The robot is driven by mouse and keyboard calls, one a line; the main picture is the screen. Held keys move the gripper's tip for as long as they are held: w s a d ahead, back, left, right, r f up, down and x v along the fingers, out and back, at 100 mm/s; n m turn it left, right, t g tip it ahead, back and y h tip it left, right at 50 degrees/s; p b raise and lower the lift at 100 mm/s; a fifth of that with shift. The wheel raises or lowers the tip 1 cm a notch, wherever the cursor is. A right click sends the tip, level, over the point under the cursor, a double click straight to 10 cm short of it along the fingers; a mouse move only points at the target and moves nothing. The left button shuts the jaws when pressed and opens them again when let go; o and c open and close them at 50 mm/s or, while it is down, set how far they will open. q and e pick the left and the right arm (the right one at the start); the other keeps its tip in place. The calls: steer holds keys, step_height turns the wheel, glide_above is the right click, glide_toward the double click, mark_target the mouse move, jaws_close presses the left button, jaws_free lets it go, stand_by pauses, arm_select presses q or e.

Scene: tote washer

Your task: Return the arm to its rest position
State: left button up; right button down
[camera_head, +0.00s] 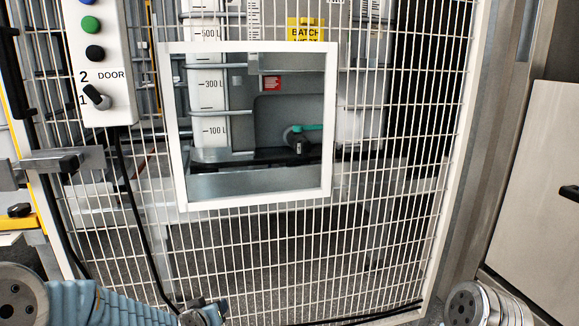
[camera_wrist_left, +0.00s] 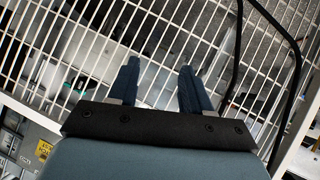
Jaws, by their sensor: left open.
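My left arm comes in along the bottom left of the head view in a blue-grey sleeve, and its gripper (camera_head: 207,308) is at the bottom edge, partly cut off. In the left wrist view the same gripper (camera_wrist_left: 159,67) shows two dark blue fingers spread apart with nothing between them. The fingers point toward the white mesh fence (camera_wrist_left: 215,40), and I cannot tell how far from it they are. My right gripper is not in view.
The mesh fence (camera_head: 400,200) spans the head view, with a white-framed opening (camera_head: 328,120) onto a tank and a teal-handled valve (camera_head: 303,135). A control box (camera_head: 103,60) with buttons and a door switch (camera_head: 96,97) hangs at upper left. A black cable (camera_head: 130,190) runs down from it.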

arm_select(q)
steer(key=s+d+f+m+g+h, duration=0.1)
steer(key=s+d+f+g, duration=0.1)
steer(key=s+f, duration=0.35)
steer(key=s+d+f+g+h, duration=0.1)
steer(key=s+d+f+g, duration=0.15)
steer(key=f, duration=0.55)
steer(key=s+d+f+g, duration=0.2)
steer(key=s+f, duration=0.4)
steer(key=s, duration=0.3)
steer(key=s+d+f+m+g+h, duration=0.1)
steer(key=s+f+g, duration=0.3)
steer(key=s, duration=0.6)
step_height(320, 180, down, 3)
steer(key=shift+s+d+r+h, duration=0.2)
steer(key=shift+d+h, duration=0.1)
steer(key=shift+d, duration=0.4)
steer(key=shift+c, duration=0.3)
